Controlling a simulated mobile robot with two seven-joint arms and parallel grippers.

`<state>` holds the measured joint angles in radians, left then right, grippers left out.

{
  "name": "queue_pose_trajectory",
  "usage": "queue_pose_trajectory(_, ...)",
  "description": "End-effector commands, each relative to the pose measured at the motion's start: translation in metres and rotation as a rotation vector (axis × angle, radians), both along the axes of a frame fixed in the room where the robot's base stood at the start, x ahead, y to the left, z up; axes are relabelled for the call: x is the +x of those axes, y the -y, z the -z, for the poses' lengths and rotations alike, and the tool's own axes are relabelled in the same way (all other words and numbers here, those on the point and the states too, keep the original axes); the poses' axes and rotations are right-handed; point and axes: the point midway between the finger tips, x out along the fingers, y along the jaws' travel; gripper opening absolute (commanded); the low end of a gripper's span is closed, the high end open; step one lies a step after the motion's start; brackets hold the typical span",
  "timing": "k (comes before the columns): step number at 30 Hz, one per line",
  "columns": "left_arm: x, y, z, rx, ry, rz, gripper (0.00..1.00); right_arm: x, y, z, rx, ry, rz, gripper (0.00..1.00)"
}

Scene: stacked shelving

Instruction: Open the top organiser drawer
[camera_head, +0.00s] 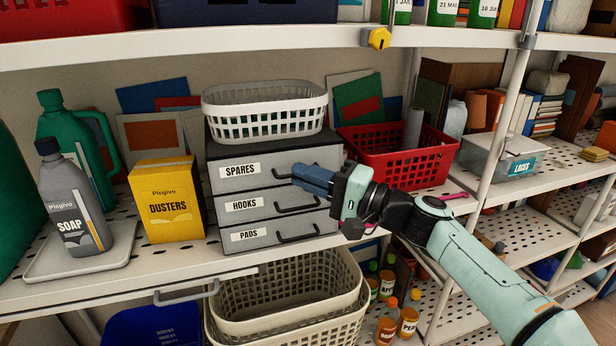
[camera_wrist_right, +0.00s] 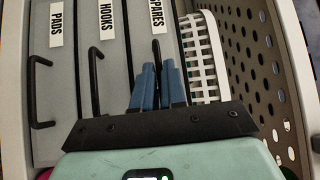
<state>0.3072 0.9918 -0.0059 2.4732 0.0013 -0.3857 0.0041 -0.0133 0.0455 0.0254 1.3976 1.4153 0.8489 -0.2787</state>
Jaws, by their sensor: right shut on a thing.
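The grey organiser (camera_head: 209,160) stands on the shelf with three stacked drawers. The top drawer, labelled SPARES (camera_head: 262,182), looks roughly flush with the drawers below it; it also shows in the right wrist view (camera_wrist_right: 142,28). My right gripper (camera_head: 302,174) reaches in from the right, with its blue fingers at the top drawer's front. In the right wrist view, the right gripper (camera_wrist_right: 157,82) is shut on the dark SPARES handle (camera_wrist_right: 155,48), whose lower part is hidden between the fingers. My left gripper is not in view.
The HOOKS drawer (camera_head: 264,206) and PADS drawer (camera_head: 264,236) have bar handles just below. A white basket (camera_head: 267,124) sits on the organiser. A yellow DUSTERS box (camera_head: 167,215) stands left, a red basket (camera_head: 425,163) right. Beige baskets (camera_head: 240,316) stand below the shelf edge.

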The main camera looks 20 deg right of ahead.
Motion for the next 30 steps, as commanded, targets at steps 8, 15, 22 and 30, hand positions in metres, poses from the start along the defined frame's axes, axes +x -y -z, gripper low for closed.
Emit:
queue_pose_trajectory(8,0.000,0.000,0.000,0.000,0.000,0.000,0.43,0.000,0.000,0.000,0.000,0.000,0.001,0.00)
queue_pose_trajectory(15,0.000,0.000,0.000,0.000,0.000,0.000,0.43,0.000,0.000,0.000,0.000,0.000,0.001,0.00)
queue_pose_trajectory(22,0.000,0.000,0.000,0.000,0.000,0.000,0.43,0.000,0.001,0.000,0.000,0.000,0.001,0.00)
queue_pose_trajectory(30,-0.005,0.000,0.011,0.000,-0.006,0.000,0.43,-0.011,0.001,0.002,0.000,0.002,0.002,0.00)
